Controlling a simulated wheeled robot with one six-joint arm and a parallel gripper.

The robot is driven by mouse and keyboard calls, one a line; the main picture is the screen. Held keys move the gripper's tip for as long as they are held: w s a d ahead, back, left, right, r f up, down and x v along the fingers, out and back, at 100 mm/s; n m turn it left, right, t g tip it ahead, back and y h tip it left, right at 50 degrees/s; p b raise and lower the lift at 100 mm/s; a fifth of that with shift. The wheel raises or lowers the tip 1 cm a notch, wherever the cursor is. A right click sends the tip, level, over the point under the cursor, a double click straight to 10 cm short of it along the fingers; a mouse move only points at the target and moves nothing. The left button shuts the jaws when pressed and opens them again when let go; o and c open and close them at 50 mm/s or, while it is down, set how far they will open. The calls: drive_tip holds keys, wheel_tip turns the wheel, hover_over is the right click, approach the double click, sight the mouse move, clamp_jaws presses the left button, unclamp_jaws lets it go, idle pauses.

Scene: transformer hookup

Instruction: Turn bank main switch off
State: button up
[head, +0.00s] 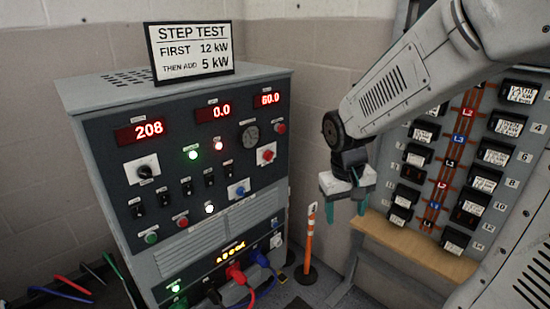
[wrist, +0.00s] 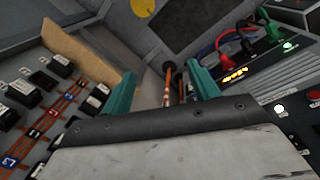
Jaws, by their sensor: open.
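The load bank (head: 190,170) is a grey cabinet on the left with a dark front panel. Its red displays read 208, 0.0 and 60.0. A rotary switch with a black knob on a white plate (head: 142,169) sits at the panel's left; I cannot read its label. Several small black toggle switches (head: 186,188) are in a row beside and below it. My gripper (head: 348,203) hangs to the right of the cabinet, apart from it. Its teal fingers are spread, with nothing between them; they also show in the wrist view (wrist: 162,92). The bank's lower front shows at the right there.
A breaker panel (head: 455,165) stands at the right behind my arm, with a wooden ledge (head: 415,245) below. An orange-and-white post (head: 308,240) stands between it and the cabinet. A step test sign (head: 190,50) is on the cabinet. Cables hang at its lower front.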

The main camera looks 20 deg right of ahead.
drive_tip(key=w+d+f+t, duration=0.1)
drive_tip(key=w+d+f, duration=0.25)
drive_tip(key=w, duration=0.25)
drive_tip(key=w+d+f+m+t, duration=0.1)
drive_tip(key=w+d+f+t, duration=0.1)
drive_tip(key=w+f, duration=0.25)
drive_tip(key=w+d+f+t, duration=0.1)
drive_tip(key=w+d+f, duration=0.15)
drive_tip(key=w, duration=0.35)
drive_tip(key=m+t+y, duration=0.2)
drive_tip(key=t+y, duration=0.6)
drive_tip(key=t, duration=0.5)
approach(273, 155)
drive_tip(key=w, duration=0.1)
drive_tip(key=x, duration=0.8)
drive_tip(key=shift+a+f, duration=0.1)
drive_tip(key=shift+a, duration=0.05)
drive_tip(key=shift+s, duration=0.1)
drive_tip(key=c, duration=1)
